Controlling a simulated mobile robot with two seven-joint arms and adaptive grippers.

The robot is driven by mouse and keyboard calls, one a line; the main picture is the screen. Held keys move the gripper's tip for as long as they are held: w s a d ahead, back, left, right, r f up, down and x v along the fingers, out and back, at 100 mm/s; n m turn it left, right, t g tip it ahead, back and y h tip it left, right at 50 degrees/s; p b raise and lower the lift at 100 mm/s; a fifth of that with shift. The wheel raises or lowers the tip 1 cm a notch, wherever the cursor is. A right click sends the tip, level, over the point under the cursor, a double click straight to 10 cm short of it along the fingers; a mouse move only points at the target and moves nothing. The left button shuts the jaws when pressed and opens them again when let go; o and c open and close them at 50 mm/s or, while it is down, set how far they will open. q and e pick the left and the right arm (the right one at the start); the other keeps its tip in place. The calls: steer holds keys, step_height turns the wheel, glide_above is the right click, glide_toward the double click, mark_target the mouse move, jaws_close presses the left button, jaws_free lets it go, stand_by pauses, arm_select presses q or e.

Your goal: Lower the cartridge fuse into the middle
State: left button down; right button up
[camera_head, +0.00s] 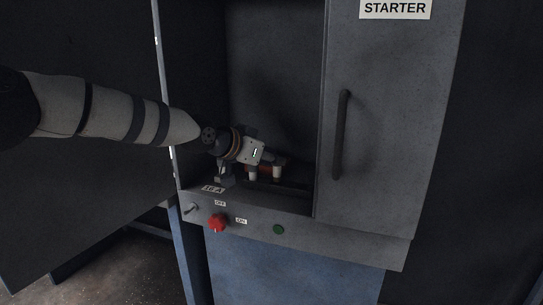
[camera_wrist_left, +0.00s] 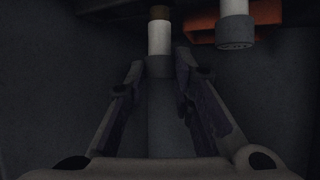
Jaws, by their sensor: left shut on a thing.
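In the wrist view, my left gripper (camera_wrist_left: 160,68) is shut on a cartridge fuse (camera_wrist_left: 159,38) with a white body, a grey end cap and a brown part at the far end. In the head view, my left gripper (camera_head: 268,158) is inside the open starter compartment, over an orange-red block (camera_head: 265,169). A second white fuse (camera_wrist_left: 236,8) with a grey cap shows at the upper right of the wrist view, beside the orange block (camera_wrist_left: 203,28). White fuses also show at the block in the head view (camera_head: 277,170). Whether the held fuse touches its seat is hidden. My right gripper is not in view.
The cabinet's closed right panel (camera_head: 385,130) has a vertical handle (camera_head: 341,135). The open door (camera_head: 80,190) stands at the left. The compartment's upper part is empty.

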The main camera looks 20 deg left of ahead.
arm_select(q)
steer(key=shift+f, duration=1.2)
steer(key=c, duration=1.3)
jaws_free()
steer(key=v, duration=1.2)
